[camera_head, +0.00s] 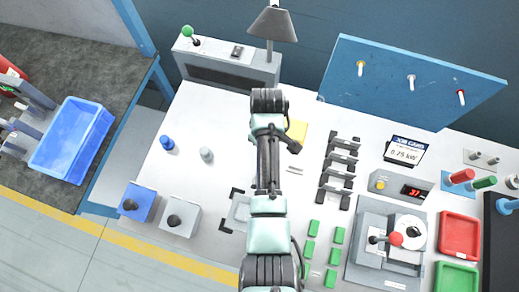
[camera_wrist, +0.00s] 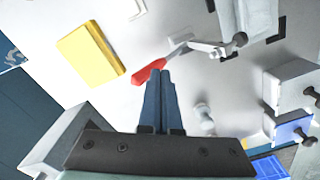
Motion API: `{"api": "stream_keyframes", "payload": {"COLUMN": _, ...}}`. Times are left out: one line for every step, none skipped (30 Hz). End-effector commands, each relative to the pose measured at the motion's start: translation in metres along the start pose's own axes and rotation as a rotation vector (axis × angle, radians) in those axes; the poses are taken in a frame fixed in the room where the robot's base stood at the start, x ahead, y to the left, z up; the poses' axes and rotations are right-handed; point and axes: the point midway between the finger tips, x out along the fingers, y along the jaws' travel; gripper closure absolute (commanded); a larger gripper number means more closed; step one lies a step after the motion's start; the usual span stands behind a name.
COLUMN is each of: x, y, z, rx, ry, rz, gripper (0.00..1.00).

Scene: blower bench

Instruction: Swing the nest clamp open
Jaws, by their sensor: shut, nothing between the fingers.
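The nest clamp shows in the wrist view as a red handle (camera_wrist: 150,72) with a grey metal arm (camera_wrist: 200,46) ending in a dark tip. The tip is at the edge of the grey nest plate (camera_wrist: 248,14), which has black corner brackets around it. My gripper (camera_wrist: 161,73) is shut and empty, its dark blue fingertips close beside the red handle; I cannot tell whether they touch it. In the head view, the nest (camera_head: 241,211) shows left of my arm, while my arm hides the clamp and my fingers.
A yellow block (camera_wrist: 90,55) lies left of the handle. A pale peg (camera_wrist: 203,118) stands right of my fingers. A blue block (camera_head: 137,202) and a grey block (camera_head: 181,214) with knobs stand left of the nest. Black brackets (camera_head: 338,170) stand right of my arm.

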Motion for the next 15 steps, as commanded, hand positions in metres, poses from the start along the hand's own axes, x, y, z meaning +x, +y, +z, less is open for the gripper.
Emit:
{"api": "stream_keyframes", "payload": {"x": -0.009, "y": 0.000, "z": 0.000, "rx": 0.000, "ry": 0.000, "rz": 0.000, "gripper": 1.00}}
{"api": "stream_keyframes", "payload": {"x": -0.011, "y": 0.000, "z": 0.000, "rx": 0.000, "ry": 0.000, "rz": 0.000, "gripper": 1.00}}
{"api": "stream_keyframes", "payload": {"x": -0.014, "y": 0.000, "z": 0.000, "rx": 0.000, "ry": 0.000, "rz": 0.000, "gripper": 1.00}}
{"api": "stream_keyframes", "payload": {"x": -0.017, "y": 0.000, "z": 0.000, "rx": 0.000, "ry": 0.000, "rz": 0.000, "gripper": 1.00}}
{"api": "stream_keyframes", "payload": {"x": -0.019, "y": 0.000, "z": 0.000, "rx": 0.000, "ry": 0.000, "rz": 0.000, "gripper": 1.00}}
{"api": "stream_keyframes", "payload": {"x": -0.022, "y": 0.000, "z": 0.000, "rx": 0.000, "ry": 0.000, "rz": 0.000, "gripper": 1.00}}
{"api": "stream_keyframes", "payload": {"x": -0.025, "y": 0.000, "z": 0.000, "rx": 0.000, "ry": -0.001, "rz": 0.000, "gripper": 1.00}}
{"api": "stream_keyframes", "payload": {"x": -0.027, "y": 0.000, "z": 0.000, "rx": 0.000, "ry": 0.000, "rz": 0.000, "gripper": 1.00}}
{"api": "stream_keyframes", "payload": {"x": -0.030, "y": 0.000, "z": 0.000, "rx": 0.000, "ry": -0.001, "rz": 0.000, "gripper": 1.00}}
{"api": "stream_keyframes", "payload": {"x": -0.032, "y": 0.000, "z": 0.000, "rx": 0.000, "ry": -0.001, "rz": 0.000, "gripper": 1.00}}
{"api": "stream_keyframes", "payload": {"x": -0.035, "y": 0.000, "z": 0.000, "rx": 0.000, "ry": 0.000, "rz": 0.000, "gripper": 1.00}}
{"api": "stream_keyframes", "payload": {"x": -0.038, "y": 0.000, "z": 0.000, "rx": 0.000, "ry": -0.001, "rz": 0.000, "gripper": 1.00}}
{"api": "stream_keyframes", "payload": {"x": -0.040, "y": 0.000, "z": 0.000, "rx": 0.000, "ry": -0.001, "rz": 0.000, "gripper": 1.00}}
{"api": "stream_keyframes", "payload": {"x": -0.043, "y": 0.000, "z": 0.000, "rx": 0.000, "ry": 0.000, "rz": 0.000, "gripper": 1.00}}
{"api": "stream_keyframes", "payload": {"x": -0.046, "y": 0.000, "z": 0.000, "rx": 0.000, "ry": -0.001, "rz": 0.000, "gripper": 1.00}}
